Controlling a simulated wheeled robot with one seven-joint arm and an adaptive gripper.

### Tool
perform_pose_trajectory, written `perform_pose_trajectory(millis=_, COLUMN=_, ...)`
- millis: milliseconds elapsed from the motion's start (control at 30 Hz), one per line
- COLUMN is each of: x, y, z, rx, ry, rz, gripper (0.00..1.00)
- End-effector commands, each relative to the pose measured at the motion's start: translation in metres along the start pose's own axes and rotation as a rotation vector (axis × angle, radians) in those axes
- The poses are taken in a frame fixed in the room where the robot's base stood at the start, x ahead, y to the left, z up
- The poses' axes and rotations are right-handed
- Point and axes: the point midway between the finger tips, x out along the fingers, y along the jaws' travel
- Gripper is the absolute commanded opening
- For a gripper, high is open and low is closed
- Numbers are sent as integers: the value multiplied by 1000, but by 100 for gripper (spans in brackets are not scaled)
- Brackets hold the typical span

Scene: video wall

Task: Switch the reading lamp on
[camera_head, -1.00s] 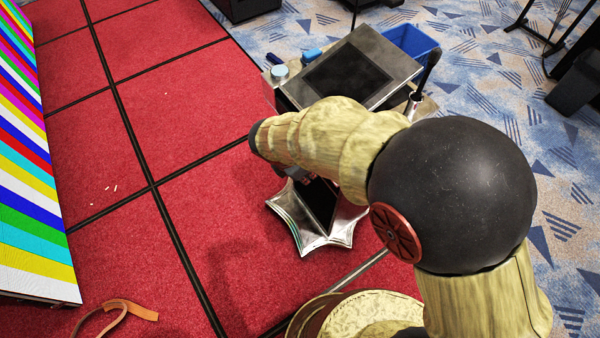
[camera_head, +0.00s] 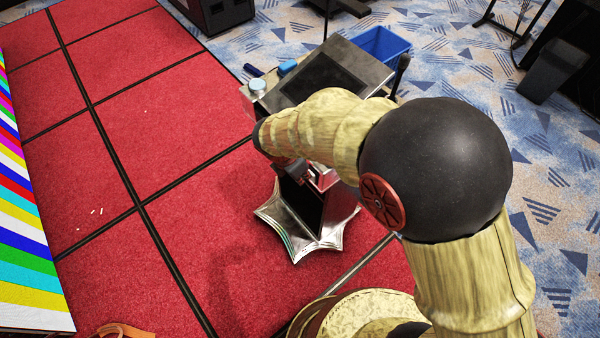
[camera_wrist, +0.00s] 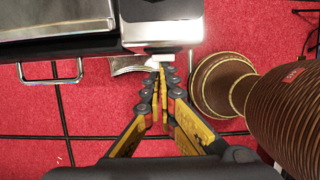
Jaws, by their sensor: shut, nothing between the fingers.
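A lectern with a metal top and dark sloped panel (camera_head: 325,80) stands on a silver star-shaped foot (camera_head: 281,234). A thin black upright piece (camera_head: 401,68) at its right edge may be the reading lamp; I cannot tell for sure. No lit lamp shows. My gripper (camera_wrist: 160,72) is shut and empty in the wrist view. Its tips are at or just below a small white bar (camera_wrist: 161,61) under the lectern's silver edge (camera_wrist: 162,32); I cannot tell if they touch. In the head view my arm covers the lectern's front, and the lamp switch cannot be made out.
A round pale-topped container (camera_head: 257,86) and a blue item (camera_head: 288,67) are at the lectern's left edge. A blue bin (camera_head: 382,46) is behind it. A striped video wall (camera_head: 28,235) stands left. A brown strap (camera_head: 122,330) lies low left. Red floor between is mostly clear.

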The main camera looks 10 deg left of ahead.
Motion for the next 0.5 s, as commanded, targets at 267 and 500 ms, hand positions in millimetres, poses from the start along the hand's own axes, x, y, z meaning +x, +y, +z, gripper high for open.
perform_pose_trajectory(millis=267, x=0, y=0, z=4, rx=1, ry=25, rz=1, gripper=0)
perform_pose_trajectory(millis=500, x=-6, y=0, z=5, rx=1, ry=25, rz=2, gripper=0)
